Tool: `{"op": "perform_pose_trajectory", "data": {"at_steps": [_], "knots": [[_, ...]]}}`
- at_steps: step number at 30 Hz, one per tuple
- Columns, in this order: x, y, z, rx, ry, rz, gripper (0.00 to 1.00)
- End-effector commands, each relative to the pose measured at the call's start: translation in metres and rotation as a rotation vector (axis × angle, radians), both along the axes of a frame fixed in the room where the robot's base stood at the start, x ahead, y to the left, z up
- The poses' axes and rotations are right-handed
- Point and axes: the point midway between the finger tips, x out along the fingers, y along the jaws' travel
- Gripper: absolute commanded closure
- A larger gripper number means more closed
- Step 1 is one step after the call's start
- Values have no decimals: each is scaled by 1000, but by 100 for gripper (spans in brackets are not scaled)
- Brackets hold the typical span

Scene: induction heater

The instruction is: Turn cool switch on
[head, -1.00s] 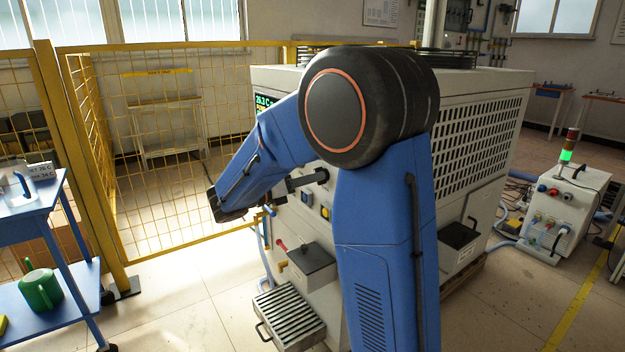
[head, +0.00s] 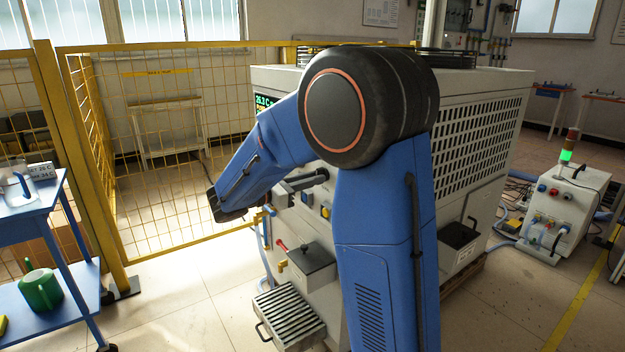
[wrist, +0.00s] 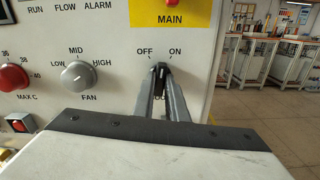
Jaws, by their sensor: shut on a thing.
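The cool switch (wrist: 160,73) is a small black knob on the white panel, below the words OFF and ON. Its light mark stands nearly upright, between the two words. The label beneath it is mostly hidden by my fingers. My gripper (wrist: 161,78) is shut on the switch, one grey finger on each side. In the head view my arm reaches to the front of the large off-white machine (head: 475,115), and the switch itself cannot be made out there.
Left of the switch are a grey FAN knob (wrist: 78,75) and a red MAX C knob (wrist: 12,77). A yellow MAIN plate (wrist: 172,14) is above. A lidded grey box (head: 312,264) sticks out low on the machine. Yellow mesh fencing (head: 160,150) stands to the left.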

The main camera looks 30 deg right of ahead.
Motion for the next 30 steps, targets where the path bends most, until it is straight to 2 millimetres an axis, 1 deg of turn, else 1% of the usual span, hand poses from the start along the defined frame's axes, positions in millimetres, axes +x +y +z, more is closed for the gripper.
{"op": "perform_pose_trajectory", "data": {"at_steps": [6, 15, 21, 30], "knots": [[0, 0, 0, 7, -173, 0, 100], [0, 0, 0, 12, -333, 0, 100], [0, 0, 0, 14, -379, 0, 100], [0, 1, -1, 14, -394, 0, 100]]}}
